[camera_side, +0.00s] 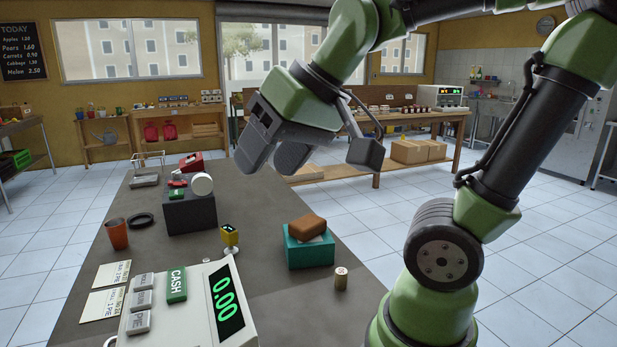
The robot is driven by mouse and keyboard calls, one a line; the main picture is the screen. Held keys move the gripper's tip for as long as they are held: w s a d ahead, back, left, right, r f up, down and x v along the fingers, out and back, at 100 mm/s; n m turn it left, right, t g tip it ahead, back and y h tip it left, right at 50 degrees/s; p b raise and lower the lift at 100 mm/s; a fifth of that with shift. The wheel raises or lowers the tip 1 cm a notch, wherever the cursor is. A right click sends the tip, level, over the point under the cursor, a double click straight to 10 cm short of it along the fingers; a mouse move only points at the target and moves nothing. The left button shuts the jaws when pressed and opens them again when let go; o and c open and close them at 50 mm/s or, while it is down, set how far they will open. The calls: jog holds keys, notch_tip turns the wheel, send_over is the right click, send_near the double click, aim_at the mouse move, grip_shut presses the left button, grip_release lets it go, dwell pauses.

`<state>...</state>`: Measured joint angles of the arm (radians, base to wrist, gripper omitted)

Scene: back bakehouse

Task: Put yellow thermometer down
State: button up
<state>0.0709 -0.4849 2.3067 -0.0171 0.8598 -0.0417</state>
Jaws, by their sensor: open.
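The yellow thermometer (230,236), with a small dark display, stands upright just behind the cash register. A pale rounded piece shows directly below it; I cannot tell whether this is its foot or another thing, and the register hides part of the spot. My gripper (326,156) is open and empty, high above the far right part of the dark table (265,215). It is well apart from the thermometer, above it and to its right in the picture.
The cash register (185,310) fills the near table. A teal box (308,255) bearing a brown block (307,226) and a small cylinder (341,278) stand right. A dark box (190,216) with small items, an orange cup (117,234) and a black ring (141,220) stand left.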

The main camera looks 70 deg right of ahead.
jog(key=shift+y, duration=0.4)
jog(key=s, duration=0.1)
jog(key=s+a+f, duration=0.1)
jog(key=s, duration=0.1)
jog(key=s+a, duration=0.1)
jog(key=s, duration=0.1)
jog(key=shift+s+f, duration=0.2)
jog(key=shift+f, duration=0.05)
